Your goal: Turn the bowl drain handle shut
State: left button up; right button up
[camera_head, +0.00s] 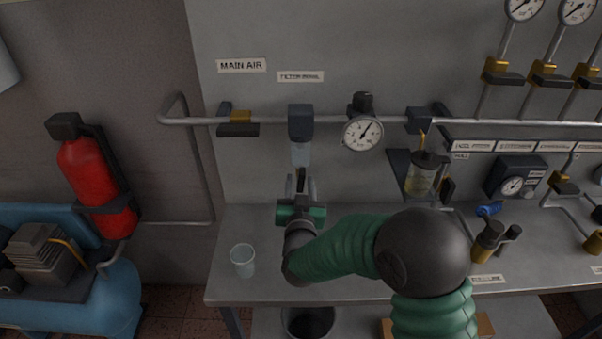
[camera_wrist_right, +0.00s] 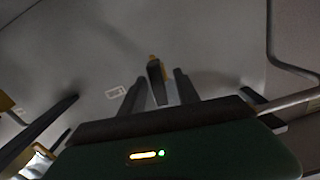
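The filter unit has a dark head and a clear bowl (camera_head: 301,153) hanging from the pipe under the sign. My right gripper (camera_head: 300,183) is just below the bowl, pointing up toward it, with its fingers apart. In the right wrist view, the small dark drain handle with a yellowish end (camera_wrist_right: 156,72) stands between the fingers of the right gripper (camera_wrist_right: 158,88). A gap shows beside it, and I cannot tell whether either finger touches it. In the head view the handle is mostly hidden by the fingers. My left gripper is not in view.
A clear cup (camera_head: 242,260) stands on the bench (camera_head: 225,284) left of my right arm. A yellow-and-black valve (camera_head: 239,122) and a gauge (camera_head: 362,133) flank the filter on the pipe. An oil-filled bowl (camera_head: 421,178) hangs further right. A red extinguisher (camera_head: 92,175) is at left.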

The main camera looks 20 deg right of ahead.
jog(key=shift+s+r, duration=0.45)
jog(key=shift+s, duration=0.1)
jog(key=shift+c, duration=1.8)
jog(key=shift+w+d+f, duration=0.1)
jog(key=shift+w+f, duration=0.05)
jog(key=shift+f, duration=0.05)
grip_shut()
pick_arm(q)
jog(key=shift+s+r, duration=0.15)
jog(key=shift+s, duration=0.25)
